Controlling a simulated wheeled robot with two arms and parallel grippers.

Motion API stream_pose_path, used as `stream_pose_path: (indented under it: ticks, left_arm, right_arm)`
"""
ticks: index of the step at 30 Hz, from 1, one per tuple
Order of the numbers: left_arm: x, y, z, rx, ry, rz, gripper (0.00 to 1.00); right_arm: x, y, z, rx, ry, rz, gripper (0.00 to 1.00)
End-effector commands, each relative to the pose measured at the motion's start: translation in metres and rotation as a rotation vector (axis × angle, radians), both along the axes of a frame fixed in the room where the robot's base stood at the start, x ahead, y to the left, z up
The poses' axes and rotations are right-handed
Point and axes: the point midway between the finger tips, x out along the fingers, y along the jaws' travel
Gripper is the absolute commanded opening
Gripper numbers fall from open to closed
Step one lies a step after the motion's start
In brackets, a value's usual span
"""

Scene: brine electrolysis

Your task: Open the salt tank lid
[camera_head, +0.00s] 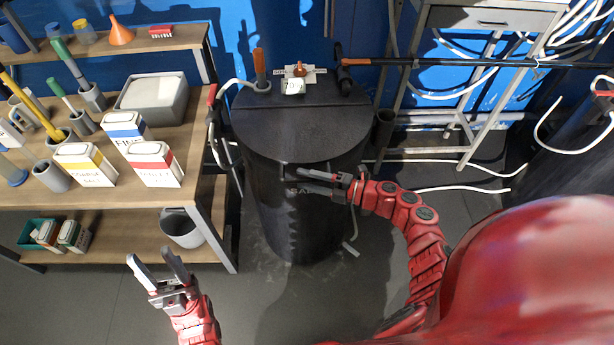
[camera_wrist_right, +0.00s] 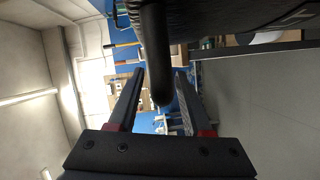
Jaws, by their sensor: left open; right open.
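The salt tank (camera_head: 290,215) is a large black cylinder in the middle of the head view. Its dark round lid (camera_head: 290,130) lies flat on top and looks closed. My right gripper (camera_head: 303,176) is at the tank's front side, just below the lid rim, with its fingers open. In the right wrist view, a dark rounded bar (camera_wrist_right: 156,50), apparently a handle on the tank, reaches between the open fingers (camera_wrist_right: 160,75). I cannot tell whether they touch it. My left gripper (camera_head: 150,258) is open and empty, in front and to the left of the tank.
A wooden shelf (camera_head: 110,195) with boxes, cups and tools stands left of the tank. A small orange-topped item (camera_head: 298,72) sits at the tank's back edge. A long black rod (camera_head: 450,63) runs right from there. A metal trolley (camera_head: 495,20) stands back right. White hoses cross the floor.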

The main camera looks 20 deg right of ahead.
Motion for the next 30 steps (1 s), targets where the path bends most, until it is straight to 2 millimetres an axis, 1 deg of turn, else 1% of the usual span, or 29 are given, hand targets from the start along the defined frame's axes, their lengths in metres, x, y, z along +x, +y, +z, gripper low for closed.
stream_pose_path:
  ticks: [8,11,15,16,17,30]
  left_arm:
    - [0.0,0.0,0.0003,0.0,0.0,0.0,0.5]
    - [0.0,0.0,0.0002,0.0,0.0,0.0,0.5]
    - [0.0,0.0,0.0002,0.0,0.0,0.0,0.5]
    - [0.0,0.0,0.0003,0.0,0.0,0.0,0.5]
    - [0.0,0.0,0.0003,0.0,0.0,0.0,0.5]
    - [-0.0001,0.0,0.0002,0.0,0.0,0.0,0.5]
  right_arm:
    - [0.0013,0.0015,-0.0004,0.0,0.0,0.0,0.5]
    - [0.0012,0.0014,-0.0004,0.0,0.0,0.0,0.33]
    - [0.0012,0.0013,-0.0004,0.0,0.0,-0.001,0.08]
    - [0.0012,0.0014,-0.0003,0.0,0.0,0.0,0.03]
    - [0.0012,0.0014,-0.0003,0.0,0.0,0.0,0.0]
    - [0.001,0.0013,-0.0005,-0.001,0.001,0.0,0.0]
